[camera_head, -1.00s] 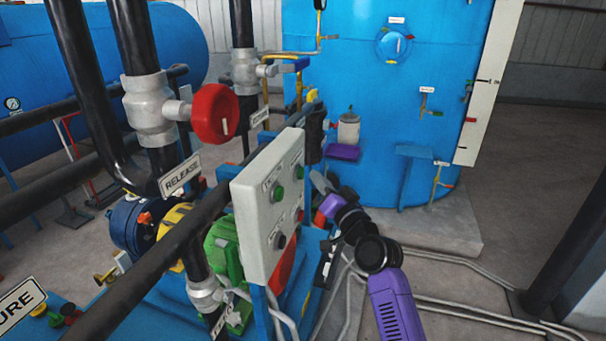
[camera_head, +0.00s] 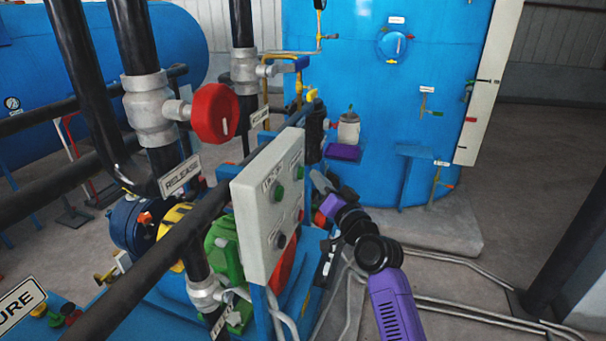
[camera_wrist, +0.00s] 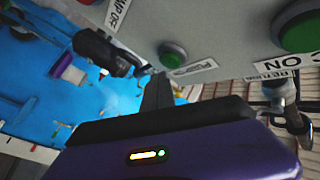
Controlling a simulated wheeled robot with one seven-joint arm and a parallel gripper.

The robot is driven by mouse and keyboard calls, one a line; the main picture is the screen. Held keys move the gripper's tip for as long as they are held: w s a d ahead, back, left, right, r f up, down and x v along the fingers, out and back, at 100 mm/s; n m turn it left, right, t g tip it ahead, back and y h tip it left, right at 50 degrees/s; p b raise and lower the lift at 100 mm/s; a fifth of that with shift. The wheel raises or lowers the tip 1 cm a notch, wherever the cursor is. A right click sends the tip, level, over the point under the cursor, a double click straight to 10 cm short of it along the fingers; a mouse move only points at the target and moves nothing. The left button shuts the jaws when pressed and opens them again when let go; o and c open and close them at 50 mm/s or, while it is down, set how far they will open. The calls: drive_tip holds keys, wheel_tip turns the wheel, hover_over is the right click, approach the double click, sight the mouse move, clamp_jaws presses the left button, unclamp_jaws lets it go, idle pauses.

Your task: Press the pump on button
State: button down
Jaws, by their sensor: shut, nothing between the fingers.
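The light grey control panel (camera_head: 262,215) stands at the middle of the head view, with small round buttons and labels on its face. A green button (camera_head: 278,193) is at its upper left and another green button (camera_head: 298,172) at its upper right. In the wrist view, one green button (camera_wrist: 172,52) sits beyond my fingertips, beside a tilted label that seems to begin "PUMP". A larger green button (camera_wrist: 298,30) is at the right, by a label ending in "ON". My gripper (camera_head: 319,182) is shut and empty, just right of the panel; its fingers (camera_wrist: 157,90) appear apart from the button.
A red valve handle (camera_head: 214,113) and a green pump part (camera_head: 222,243) are to the left. A large blue vessel (camera_head: 365,95) stands behind. Grey floor (camera_head: 510,215) is open at the right.

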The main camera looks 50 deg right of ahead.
drive_tip(key=shift+w, duration=0.15)
idle(0.5)
drive_tip(key=shift+w+a, duration=0.15)
drive_tip(key=shift+w, duration=0.1)
